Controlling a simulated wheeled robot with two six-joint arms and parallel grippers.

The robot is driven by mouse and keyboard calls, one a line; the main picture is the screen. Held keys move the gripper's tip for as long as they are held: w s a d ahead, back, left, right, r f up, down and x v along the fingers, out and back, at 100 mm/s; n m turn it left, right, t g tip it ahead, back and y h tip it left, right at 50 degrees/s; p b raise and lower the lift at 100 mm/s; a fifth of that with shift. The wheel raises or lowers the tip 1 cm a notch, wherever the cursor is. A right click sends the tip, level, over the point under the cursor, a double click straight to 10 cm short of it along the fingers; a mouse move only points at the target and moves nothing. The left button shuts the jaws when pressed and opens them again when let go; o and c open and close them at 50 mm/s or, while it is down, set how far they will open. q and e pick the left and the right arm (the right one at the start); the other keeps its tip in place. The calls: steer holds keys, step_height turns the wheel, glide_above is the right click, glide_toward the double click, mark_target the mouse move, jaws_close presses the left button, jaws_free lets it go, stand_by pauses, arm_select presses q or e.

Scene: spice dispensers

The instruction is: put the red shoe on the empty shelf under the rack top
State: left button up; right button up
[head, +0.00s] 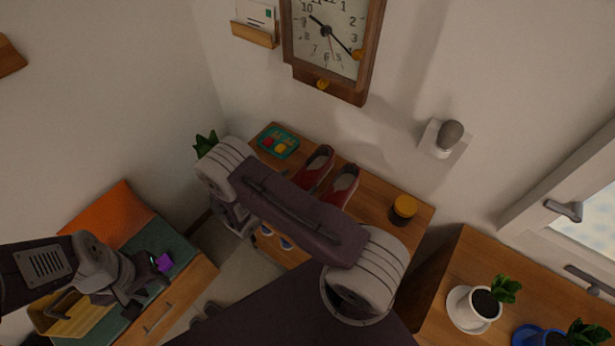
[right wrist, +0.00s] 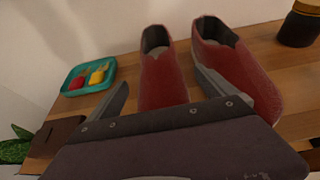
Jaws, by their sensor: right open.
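Two red shoes stand side by side on the wooden rack top (head: 370,190), the left shoe (head: 316,168) and the right shoe (head: 343,184). In the right wrist view they are the left shoe (right wrist: 163,75) and the right shoe (right wrist: 235,62). My right gripper (right wrist: 165,98) is open, with one finger left of the left shoe and the other between the two shoes; I cannot tell whether they touch. In the head view my right arm hides this gripper and most of the shelves under the top. My left gripper (head: 142,290) is above the bench; its jaws are unclear.
A teal tray (head: 265,145) with red and yellow items and a dark jar with an orange lid (head: 404,206) stand on the rack top. Blue-and-white shoes (head: 286,243) show lower down. A bench with a green cushion (head: 185,245) holds a purple object (head: 164,262) and yellow basket (head: 75,318).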

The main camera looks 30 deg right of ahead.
mark_target(301, 178)
steer(key=x, duration=0.4)
steer(key=shift+w+d+f+p, duration=0.1)
steer(key=shift+w+d+p, duration=0.1)
steer(key=shift+d+p, duration=0.15)
steer(key=shift+a, duration=0.15)
steer(key=c, duration=1.9)
